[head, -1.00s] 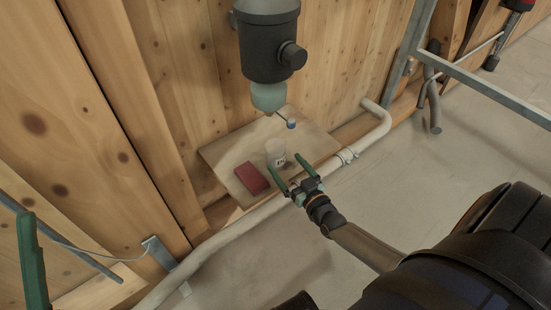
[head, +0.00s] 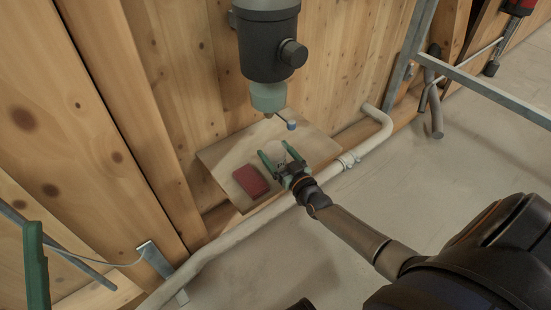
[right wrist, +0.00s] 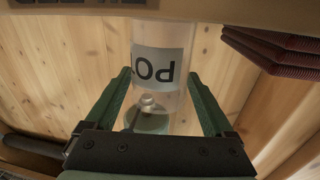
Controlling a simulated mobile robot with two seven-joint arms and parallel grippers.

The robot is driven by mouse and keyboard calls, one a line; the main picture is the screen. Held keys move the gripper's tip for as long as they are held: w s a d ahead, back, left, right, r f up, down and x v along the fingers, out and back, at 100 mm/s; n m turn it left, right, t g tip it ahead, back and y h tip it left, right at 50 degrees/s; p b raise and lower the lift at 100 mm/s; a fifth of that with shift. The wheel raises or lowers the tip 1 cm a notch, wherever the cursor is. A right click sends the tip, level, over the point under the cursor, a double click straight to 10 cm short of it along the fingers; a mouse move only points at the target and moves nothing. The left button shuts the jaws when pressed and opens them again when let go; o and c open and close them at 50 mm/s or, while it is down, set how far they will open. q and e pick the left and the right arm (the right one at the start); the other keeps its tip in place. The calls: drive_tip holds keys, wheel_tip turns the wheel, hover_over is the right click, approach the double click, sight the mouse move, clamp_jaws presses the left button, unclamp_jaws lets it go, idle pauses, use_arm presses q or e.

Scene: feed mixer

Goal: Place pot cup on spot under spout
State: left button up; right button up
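The pot cup (head: 279,158), clear with a pale label, stands on the wooden board (head: 225,158). In the right wrist view the cup (right wrist: 172,68) shows its label upside down. My right gripper (head: 277,149) is open, with its green fingers on either side of the cup. Whether they touch it I cannot tell. The spout (head: 268,97), teal under a black housing (head: 268,45), hangs above the board behind the cup. A marked spot under it cannot be made out. My left gripper (head: 35,265) shows only a green finger at the left edge.
A dark red block (head: 251,181) lies on the board left of the cup. A pale pipe (head: 225,238) runs along the board's front. A plank wall rises behind.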

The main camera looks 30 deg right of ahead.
sight(276, 145)
drive_tip(key=c, duration=1.1)
drive_tip(key=shift+o, duration=0.2)
drive_tip(key=shift+r+p, duration=0.3)
drive_tip(key=shift+r, duration=0.15)
wheel_tip(276, 145, up, 2)
drive_tip(key=shift+r+p, duration=0.2)
drive_tip(key=shift+p, duration=0.6)
use_arm(q)
wheel_tip(276, 145, up, 8)
drive_tip(key=m+p, duration=0.1)
drive_tip(key=p, duration=0.4)
drive_tip(key=w+a+f+n+g+y+p, duration=0.1)
drive_tip(key=w+f+n+g+y, duration=0.1)
drive_tip(key=f, duration=0.7)
drive_tip(key=w+a+f+n+g+y+p, duration=0.1)
drive_tip(key=w+f+n+g+y+p, duration=0.1)
drive_tip(key=w+f+n+y, duration=0.3)
wheel_tip(276, 145, down, 4)
drive_tip(key=y, duration=0.2)
drive_tip(key=shift+a+n+y+p, duration=0.2)
drive_tip(key=shift+n+y+p, duration=0.1)
drive_tip(key=shift+n+y, duration=0.1)
use_arm(e)
drive_tip(key=s+a+r, duration=0.7)
drive_tip(key=s+r, duration=0.2)
drive_tip(key=s, duration=0.3)
drive_tip(key=shift+r, duration=0.4)
